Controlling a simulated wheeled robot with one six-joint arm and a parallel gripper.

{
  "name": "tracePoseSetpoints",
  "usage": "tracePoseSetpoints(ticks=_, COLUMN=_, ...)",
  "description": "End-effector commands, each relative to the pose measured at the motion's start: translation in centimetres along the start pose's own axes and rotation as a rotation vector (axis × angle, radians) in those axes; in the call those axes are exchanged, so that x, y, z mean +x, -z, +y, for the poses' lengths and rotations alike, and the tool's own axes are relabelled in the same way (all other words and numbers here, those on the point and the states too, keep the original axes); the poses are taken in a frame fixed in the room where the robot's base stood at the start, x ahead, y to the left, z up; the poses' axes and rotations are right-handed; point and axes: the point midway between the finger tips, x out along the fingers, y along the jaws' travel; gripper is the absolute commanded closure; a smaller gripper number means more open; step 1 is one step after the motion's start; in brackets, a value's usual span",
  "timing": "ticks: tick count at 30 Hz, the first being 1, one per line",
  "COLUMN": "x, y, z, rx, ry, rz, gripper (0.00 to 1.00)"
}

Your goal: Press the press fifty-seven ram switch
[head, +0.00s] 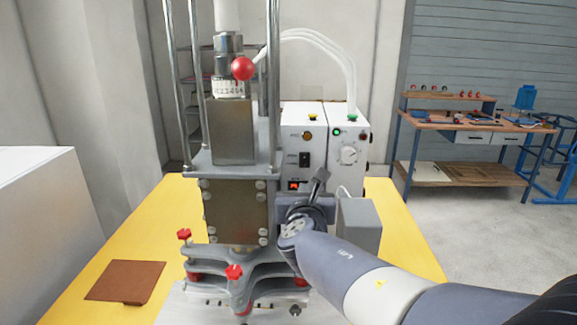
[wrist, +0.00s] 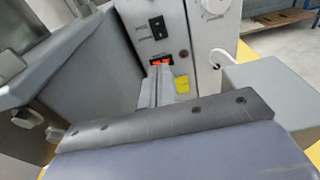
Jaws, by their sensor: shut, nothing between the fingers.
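The press (head: 235,130) stands on a yellow table with a white control box (head: 303,125) behind it at the right. The box carries a black rocker switch (head: 304,159) and, below it, a switch lit orange-red (head: 293,185). Their labels are too small to read, so I cannot tell which is the ram switch. In the wrist view the lit switch (wrist: 161,62) sits just beyond the tips of my gripper (wrist: 160,74), with the black rocker (wrist: 157,28) above. My gripper (head: 319,177) is shut and empty. Whether it touches the switch I cannot tell.
The press body and its plate stand close on the left of my gripper. A grey box (head: 359,225) stands close on the right. A brown pad (head: 125,280) lies on the yellow table (head: 180,215). A workbench (head: 470,125) stands far at the right.

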Motion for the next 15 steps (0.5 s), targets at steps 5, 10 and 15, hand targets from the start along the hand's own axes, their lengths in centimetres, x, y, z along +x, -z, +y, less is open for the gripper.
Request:
tracePoseSetpoints(ticks=5, x=0.0, y=-0.01, z=0.0, rx=0.0, ry=0.0, rz=0.0, gripper=1.0)
tracePoseSetpoints(ticks=10, x=0.01, y=0.0, z=0.0, rx=0.0, ry=0.0, rz=0.0, gripper=1.0)
tracePoseSetpoints(ticks=15, x=0.78, y=-0.05, z=-0.03, rx=0.001, ry=0.002, rz=0.0, gripper=1.0)
